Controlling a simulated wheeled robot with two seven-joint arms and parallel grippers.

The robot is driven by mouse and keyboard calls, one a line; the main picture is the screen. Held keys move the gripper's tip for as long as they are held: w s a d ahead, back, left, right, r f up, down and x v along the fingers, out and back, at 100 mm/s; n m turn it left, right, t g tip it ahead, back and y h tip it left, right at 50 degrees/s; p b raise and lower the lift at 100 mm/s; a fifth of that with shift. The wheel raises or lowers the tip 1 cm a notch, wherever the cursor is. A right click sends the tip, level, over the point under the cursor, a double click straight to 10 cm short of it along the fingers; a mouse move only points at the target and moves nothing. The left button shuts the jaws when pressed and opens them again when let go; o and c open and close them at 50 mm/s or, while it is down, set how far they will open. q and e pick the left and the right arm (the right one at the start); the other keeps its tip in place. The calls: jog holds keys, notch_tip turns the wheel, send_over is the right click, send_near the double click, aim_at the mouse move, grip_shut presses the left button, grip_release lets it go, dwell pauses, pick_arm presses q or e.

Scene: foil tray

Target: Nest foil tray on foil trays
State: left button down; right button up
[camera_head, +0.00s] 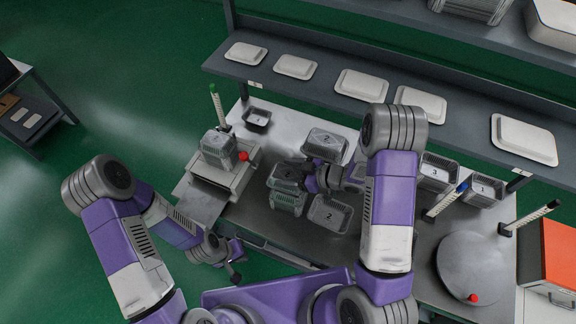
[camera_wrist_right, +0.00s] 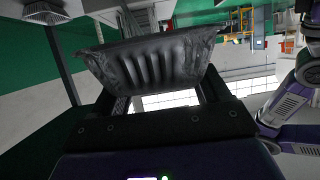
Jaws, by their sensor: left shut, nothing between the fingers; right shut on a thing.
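My right gripper (camera_head: 306,178) is shut on a ribbed foil tray (camera_head: 285,178), which it holds over the middle of the bench. In the right wrist view the held foil tray (camera_wrist_right: 150,62) spans the space between the fingers, its ribbed side facing the camera. Other foil trays (camera_head: 287,203) lie just below the held one in the head view; whether they touch it I cannot tell. A foil tray (camera_head: 330,214) stands to the right of them and another (camera_head: 325,143) lies behind. My left gripper (camera_head: 236,270) is shut and empty, low at the bench's front left.
A pale device with a clear container (camera_head: 218,147) stands left. A small dark tray (camera_head: 257,118) is behind it. More foil trays (camera_head: 437,172) stand at right, near a round grey plate (camera_head: 474,266) and upright posts. A shelf with white lids (camera_head: 361,85) runs along the back.

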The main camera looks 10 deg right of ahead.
jog(key=shift+f+b, duration=3.8)
jog(key=shift+f, duration=0.95)
jog(key=o, duration=1)
jog(key=shift+f, duration=0.1)
jog(key=shift+s+d+r, duration=0.15)
jog(key=shift+d+r, duration=0.2)
jog(key=shift+d, duration=0.1)
jog(key=v, duration=0.6)
jog(key=shift+s+d, duration=0.15)
jog(key=shift+d, duration=0.05)
jog(key=shift+r, duration=0.1)
